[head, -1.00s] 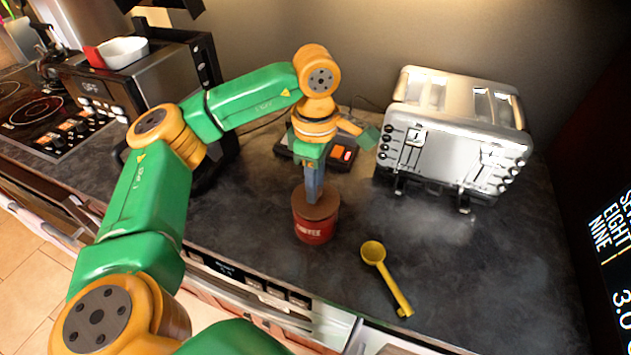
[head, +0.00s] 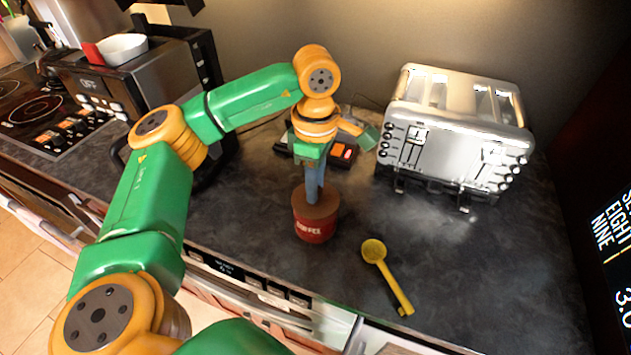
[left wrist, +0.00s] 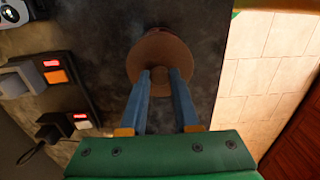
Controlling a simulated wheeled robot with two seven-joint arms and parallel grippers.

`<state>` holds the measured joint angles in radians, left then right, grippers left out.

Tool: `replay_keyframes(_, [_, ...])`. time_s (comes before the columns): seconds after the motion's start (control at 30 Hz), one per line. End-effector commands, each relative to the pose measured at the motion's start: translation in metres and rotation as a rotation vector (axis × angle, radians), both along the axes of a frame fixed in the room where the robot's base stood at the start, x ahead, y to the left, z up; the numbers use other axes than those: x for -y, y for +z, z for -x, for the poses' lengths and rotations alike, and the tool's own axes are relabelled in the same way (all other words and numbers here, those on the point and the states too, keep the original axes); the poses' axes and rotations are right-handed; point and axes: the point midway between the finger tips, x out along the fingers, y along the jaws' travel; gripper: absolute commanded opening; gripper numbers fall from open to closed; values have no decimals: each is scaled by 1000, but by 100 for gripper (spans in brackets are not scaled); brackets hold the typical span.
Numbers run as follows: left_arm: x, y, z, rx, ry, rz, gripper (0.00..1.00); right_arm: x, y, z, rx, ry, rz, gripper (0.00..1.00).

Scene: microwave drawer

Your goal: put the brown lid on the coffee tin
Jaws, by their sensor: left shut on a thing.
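The red coffee tin (head: 314,231) stands upright on the dark counter near its front edge. The brown lid (head: 325,204) is on top of the tin, covering its mouth; whether it is fully seated I cannot tell. My left gripper (head: 314,198) points down from above with its fingers at the lid, shut on its top. In the left wrist view the round lid (left wrist: 147,58) shows ahead of the blue fingers of my left gripper (left wrist: 160,74), and a bit of red tin shows past its far edge. My right gripper is not in view.
A yellow scoop (head: 386,274) lies to the right of the tin. A silver toaster (head: 455,135) stands at the back right. A dark device with orange and red parts (head: 340,151) sits behind the gripper. The counter between scoop and toaster is clear.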

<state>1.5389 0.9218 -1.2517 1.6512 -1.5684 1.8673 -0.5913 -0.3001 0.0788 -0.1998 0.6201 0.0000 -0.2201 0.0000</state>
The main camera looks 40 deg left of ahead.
Motion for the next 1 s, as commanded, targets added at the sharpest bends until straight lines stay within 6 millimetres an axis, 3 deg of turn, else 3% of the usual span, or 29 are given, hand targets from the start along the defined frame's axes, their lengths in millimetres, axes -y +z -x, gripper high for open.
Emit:
replay_keyframes(0.33, [0,-1,0,0,0,0,0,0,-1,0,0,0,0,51])
replay_keyframes(0.37, [0,-1,0,0,0,0,35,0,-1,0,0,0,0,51])
replay_keyframes(0.47, [0,-1,0,0,0,0,62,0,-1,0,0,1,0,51])
replay_keyframes(0.7, [0,-1,0,0,0,0,65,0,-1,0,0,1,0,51])
replay_keyframes(0.8, [0,-1,0,0,0,0,92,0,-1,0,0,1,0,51])
replay_keyframes(1.0, [0,-1,0,0,0,0,95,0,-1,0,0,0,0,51])
